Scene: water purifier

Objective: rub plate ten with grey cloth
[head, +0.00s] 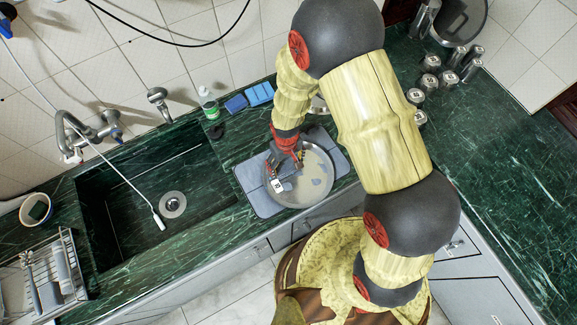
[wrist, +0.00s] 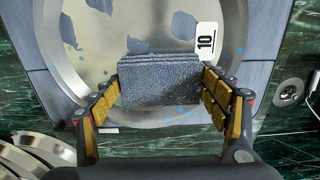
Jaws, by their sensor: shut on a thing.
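Plate ten (head: 316,187) is a round metal plate lying on a grey mat on the counter, right of the sink. In the wrist view the plate (wrist: 110,50) has large blue-grey patches and small blue specks, and a white "10" tag (wrist: 206,36) stands at the cloth's edge. My gripper (head: 277,168) is over the plate's left part. In the wrist view my gripper (wrist: 160,84) is shut on the folded grey cloth (wrist: 160,88), which lies across the plate's inner face near its rim. Whether the cloth presses on the plate is hard to tell.
The grey mat (head: 256,195) reaches past the plate. The sink (head: 140,215) with its drain is to the left. Blue sponges (head: 260,94) and a bottle (head: 208,104) stand behind. Other metal plates (wrist: 35,150) show at the wrist view's lower left. Several jars (head: 430,82) stand right of my arm.

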